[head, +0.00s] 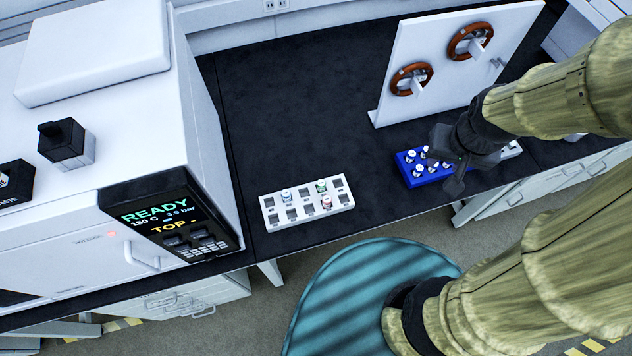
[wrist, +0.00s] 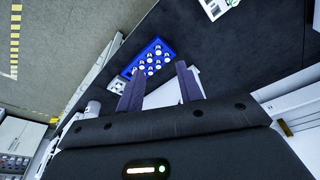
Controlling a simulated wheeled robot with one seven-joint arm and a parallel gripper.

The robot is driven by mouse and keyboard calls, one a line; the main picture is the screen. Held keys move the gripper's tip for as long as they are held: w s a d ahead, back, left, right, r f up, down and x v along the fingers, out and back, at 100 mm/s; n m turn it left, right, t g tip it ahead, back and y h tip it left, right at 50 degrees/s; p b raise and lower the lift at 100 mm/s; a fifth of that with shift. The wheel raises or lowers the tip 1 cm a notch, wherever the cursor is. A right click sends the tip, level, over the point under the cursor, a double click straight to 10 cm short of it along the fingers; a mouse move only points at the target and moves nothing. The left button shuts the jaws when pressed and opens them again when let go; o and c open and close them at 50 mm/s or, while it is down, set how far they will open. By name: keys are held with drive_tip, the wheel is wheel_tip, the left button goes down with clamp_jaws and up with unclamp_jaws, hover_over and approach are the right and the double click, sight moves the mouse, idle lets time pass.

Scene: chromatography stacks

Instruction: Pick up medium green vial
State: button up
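A vial with a green band (head: 321,186) stands in the back row of the white rack (head: 267,203) on the dark bench, in the head view. Its size class cannot be told. A bluish vial (head: 286,195) and a pinkish vial (head: 326,203) stand in the same rack. My gripper (head: 447,160) is well to the right of this rack, above the blue rack. In the wrist view my gripper (wrist: 158,84) has its two fingers apart with nothing held between them. Only part of the white rack (wrist: 214,8) shows at the top edge there.
The blue rack (head: 402,165) holds several white-capped vials and is partly hidden by my gripper; it also shows in the wrist view (wrist: 132,72). A white panel with two brown rings (head: 440,62) stands behind it. A white instrument (head: 75,225) fills the left. Bench between the racks is clear.

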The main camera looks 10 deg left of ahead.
drive_tip(key=shift+d, duration=0.1)
drive_tip(key=shift+o, duration=0.6)
drive_tip(key=shift+s, duration=0.1)
drive_tip(key=shift+o, duration=0.9)
drive_tip(key=m+g+b, duration=0.3)
drive_tip(key=b, duration=0.2)
hover_over(321, 183)
wheel_tip(321, 183, down, 18)
drive_tip(key=f, duration=0.1)
drive_tip(key=shift+r, duration=0.3)
drive_tip(key=shift+f, duration=0.1)
wheel_tip(321, 183, down, 12)
drive_tip(key=shift+f+p, duration=0.1)
drive_tip(key=shift+p, duration=0.6)
